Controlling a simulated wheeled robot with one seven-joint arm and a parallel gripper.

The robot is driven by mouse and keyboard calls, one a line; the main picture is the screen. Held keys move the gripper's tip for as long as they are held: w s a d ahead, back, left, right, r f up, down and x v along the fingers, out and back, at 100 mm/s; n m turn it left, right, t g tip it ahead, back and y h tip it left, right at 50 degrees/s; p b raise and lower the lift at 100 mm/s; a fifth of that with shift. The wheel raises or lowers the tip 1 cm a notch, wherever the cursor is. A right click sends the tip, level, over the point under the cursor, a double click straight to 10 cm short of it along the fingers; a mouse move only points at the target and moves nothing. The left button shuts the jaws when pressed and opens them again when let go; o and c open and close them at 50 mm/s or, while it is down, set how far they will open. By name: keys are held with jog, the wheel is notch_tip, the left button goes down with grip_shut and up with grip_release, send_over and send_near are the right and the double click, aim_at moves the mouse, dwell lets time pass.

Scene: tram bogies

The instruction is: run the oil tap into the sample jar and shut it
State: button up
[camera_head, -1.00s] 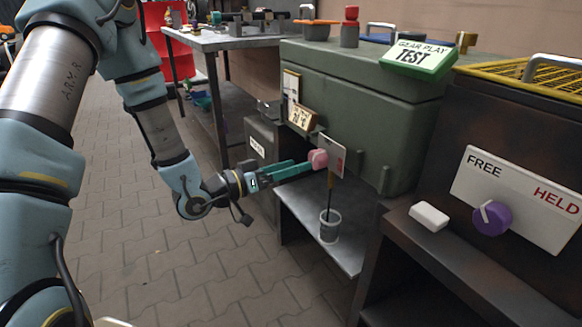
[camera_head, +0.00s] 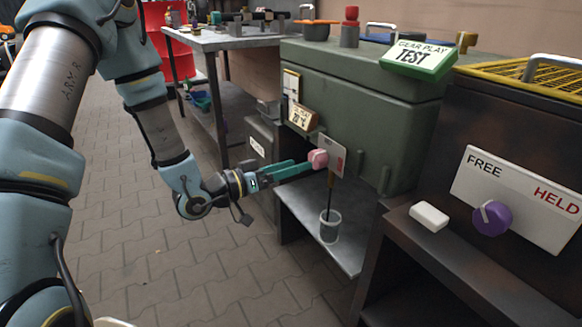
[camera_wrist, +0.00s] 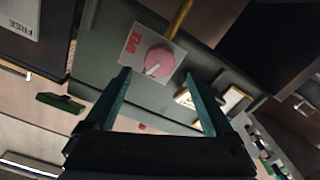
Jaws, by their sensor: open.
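The oil tap's pink knob (camera_head: 318,158) sits on a small white plate with red lettering (camera_head: 337,160) on the green gear case. In the wrist view the knob (camera_wrist: 159,60) carries a white pointer line. My gripper (camera_head: 305,167) is open at the knob. In the wrist view my gripper's fingertips (camera_wrist: 158,76) are spread to either side of the knob; I cannot tell whether they touch it. A thin dark stream (camera_head: 328,199) runs from the brass spout (camera_head: 331,179) down into the sample jar (camera_head: 330,230). The jar stands upright on a metal shelf; its fill level is unclear.
The metal shelf (camera_head: 348,254) is otherwise clear. The green gear case (camera_head: 350,95) bears a "GEAR PLAY TEST" sign (camera_head: 418,58). A purple FREE/HELD knob (camera_head: 492,218) and a white block (camera_head: 429,216) are at the right. Paved floor is open at the left.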

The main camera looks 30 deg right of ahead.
aim_at(329, 157)
jog(key=d+m, duration=0.2)
jog(key=d, duration=0.1)
jog(key=d+m+p, duration=0.1)
jog(key=d+m, duration=0.1)
jog(key=d, duration=0.2)
jog(key=d+m+p, duration=0.1)
jog(key=d+m, duration=0.1)
jog(key=d, duration=0.2)
jog(key=shift+s+f, duration=0.25)
jog(key=shift+s, duration=0.1)
jog(key=shift+c, duration=0.2)
